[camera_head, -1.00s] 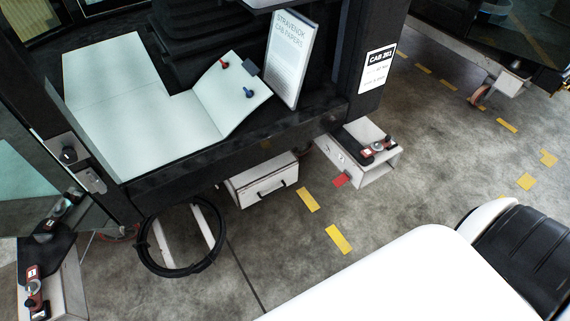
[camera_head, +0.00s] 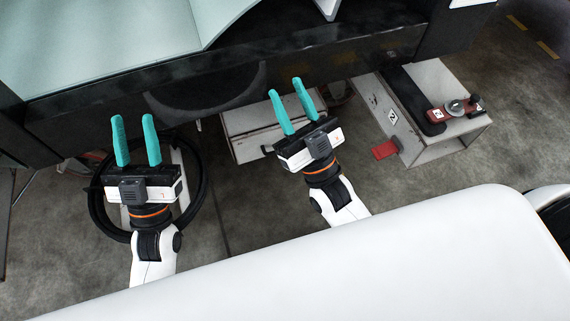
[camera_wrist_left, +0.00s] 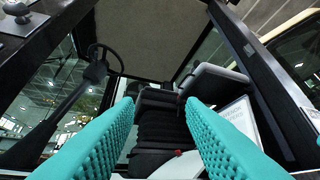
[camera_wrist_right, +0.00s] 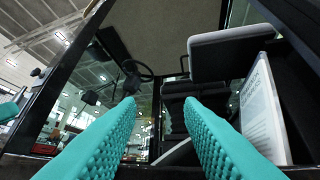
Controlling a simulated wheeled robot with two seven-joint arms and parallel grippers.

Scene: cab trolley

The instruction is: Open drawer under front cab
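The drawer (camera_head: 240,122) is a white box front under the dark front edge of the cab (camera_head: 330,60) in the head view. Its front is partly hidden by my right gripper, and only part of its dark handle shows. My right gripper (camera_head: 293,106) is open and empty, with teal fingers in front of and over the drawer's right part. My left gripper (camera_head: 136,140) is open and empty, left of the drawer, over a black hoop. In both wrist views the fingers are apart with nothing between them, facing up into the cab with its seat (camera_wrist_right: 195,95).
A white box (camera_head: 440,148) with a red tab (camera_head: 385,150) and a red-handled device (camera_head: 455,108) stands right of the drawer. The black hoop (camera_head: 203,190) with pale bars lies at left. My white body fills the lower right.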

